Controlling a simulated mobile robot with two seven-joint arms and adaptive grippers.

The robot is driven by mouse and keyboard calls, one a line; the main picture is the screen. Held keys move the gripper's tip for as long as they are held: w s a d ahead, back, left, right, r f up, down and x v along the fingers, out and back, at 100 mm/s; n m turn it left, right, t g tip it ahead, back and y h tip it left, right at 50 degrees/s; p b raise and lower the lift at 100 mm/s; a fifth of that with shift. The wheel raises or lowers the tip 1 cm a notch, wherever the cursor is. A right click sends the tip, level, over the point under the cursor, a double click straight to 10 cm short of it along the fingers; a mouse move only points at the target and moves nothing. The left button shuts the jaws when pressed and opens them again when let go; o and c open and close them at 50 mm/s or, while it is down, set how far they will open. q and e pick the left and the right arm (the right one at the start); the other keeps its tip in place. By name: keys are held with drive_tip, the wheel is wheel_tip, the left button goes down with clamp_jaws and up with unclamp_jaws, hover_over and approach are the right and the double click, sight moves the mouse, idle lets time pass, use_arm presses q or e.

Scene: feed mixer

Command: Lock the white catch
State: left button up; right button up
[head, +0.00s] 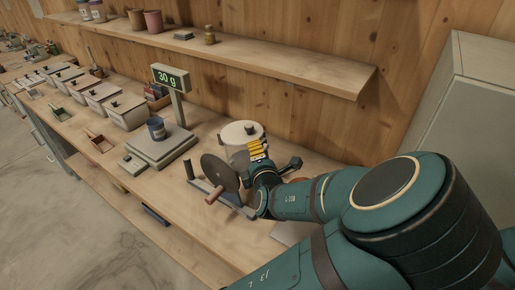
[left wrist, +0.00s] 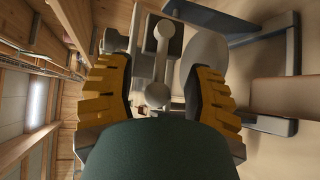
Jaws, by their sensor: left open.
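My left gripper (head: 257,150), with yellow fingers, is at the drum's near right side. In the left wrist view my left gripper (left wrist: 165,95) is open. A pale lever with rounded ends (left wrist: 159,57), apparently the white catch, shows in the gap between its fingers. I cannot tell whether the fingers touch it. The catch is hidden behind the gripper in the head view. My right gripper is not in view.
Several lidded bins (head: 98,93) line the bench further left. A shelf (head: 230,50) runs along the wall above. A grey cabinet (head: 463,110) stands at the right.

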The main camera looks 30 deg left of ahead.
use_arm(q)
drive_tip(key=shift+w+a, duration=0.2)
drive_tip(key=shift+o, duration=0.3)
clamp_jaws()
